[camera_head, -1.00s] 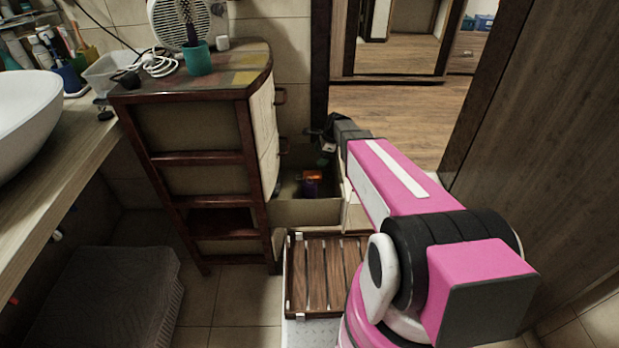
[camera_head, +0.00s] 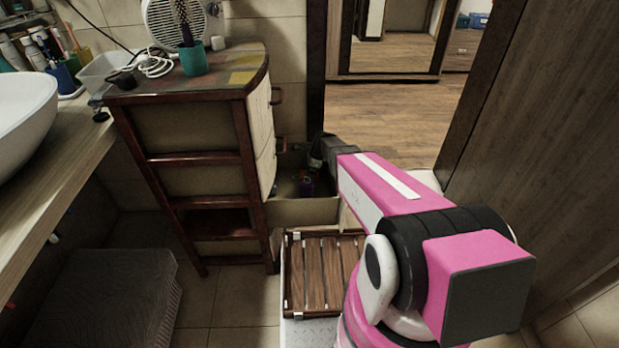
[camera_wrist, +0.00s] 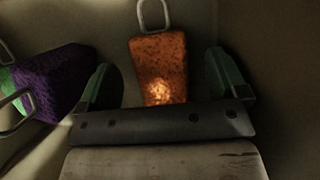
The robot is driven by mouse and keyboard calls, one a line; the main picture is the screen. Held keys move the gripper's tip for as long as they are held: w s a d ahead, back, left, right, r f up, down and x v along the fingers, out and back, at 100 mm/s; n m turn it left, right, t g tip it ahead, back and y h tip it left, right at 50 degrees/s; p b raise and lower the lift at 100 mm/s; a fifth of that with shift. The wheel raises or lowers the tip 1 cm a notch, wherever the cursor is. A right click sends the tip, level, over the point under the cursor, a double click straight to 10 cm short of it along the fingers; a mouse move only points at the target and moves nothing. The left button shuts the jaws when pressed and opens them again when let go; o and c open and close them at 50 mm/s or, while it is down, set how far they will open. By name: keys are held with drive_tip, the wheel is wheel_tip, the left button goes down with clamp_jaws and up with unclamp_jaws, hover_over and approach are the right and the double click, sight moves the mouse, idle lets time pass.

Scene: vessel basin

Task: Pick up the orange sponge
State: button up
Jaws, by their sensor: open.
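The orange sponge (camera_wrist: 158,66) shows in the wrist view as an upright block with a metal loop at its top. It lies between the two green fingers of my gripper (camera_wrist: 165,82), which are apart on either side of it. I cannot tell whether either finger touches it. In the head view my gripper (camera_head: 318,158) is down at the open drawer (camera_head: 305,212) of the cabinet, and the orange sponge is not visible there.
A purple and green sponge (camera_wrist: 55,84) with a metal loop lies left of the gripper in the wrist view. The drawer walls enclose the gripper closely. The cabinet (camera_head: 195,130) stands left of my arm, and a wooden slatted board (camera_head: 320,275) lies in front.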

drive_tip(key=x, duration=0.3)
drive_tip(key=shift+r, duration=0.1)
drive_tip(key=c, duration=1.1)
drive_tip(key=shift+o, duration=0.2)
wheel_tip(320, 180, up, 10)
